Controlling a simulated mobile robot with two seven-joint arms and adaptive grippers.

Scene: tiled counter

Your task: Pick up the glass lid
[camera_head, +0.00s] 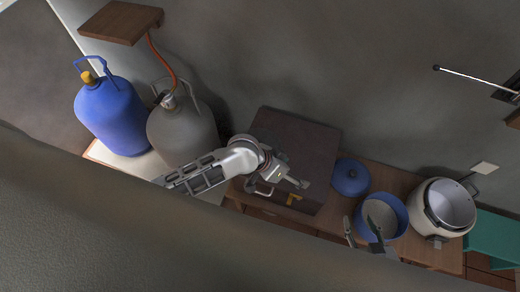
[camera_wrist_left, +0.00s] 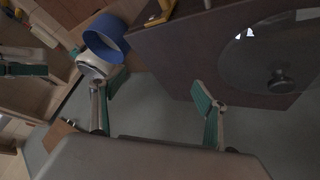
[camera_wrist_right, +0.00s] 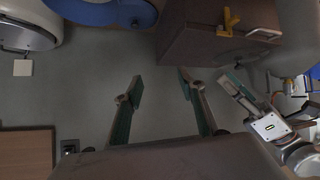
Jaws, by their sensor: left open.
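The glass lid (camera_wrist_left: 262,62) is a clear disc with a dark knob (camera_wrist_left: 280,82), lying on the dark brown box-shaped stove (camera_wrist_left: 180,50) in the left wrist view. In the head view I cannot make the lid out; my left arm covers part of the stove top. My left gripper (camera_wrist_left: 157,90) is open and empty, its fingers apart beside the stove edge, away from the lid. In the head view the left gripper (camera_head: 285,182) is over the stove's front side. My right gripper (camera_wrist_right: 158,88) is open and empty, its fingers apart, near the stove's side.
A blue pot (camera_head: 397,212) and a blue lid (camera_head: 350,177) stand right of the stove. A rice cooker (camera_head: 430,215) stands further right. A blue gas bottle (camera_head: 112,115) and a grey one (camera_head: 185,128) stand left. A yellow valve (camera_wrist_right: 228,20) sticks out from the stove.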

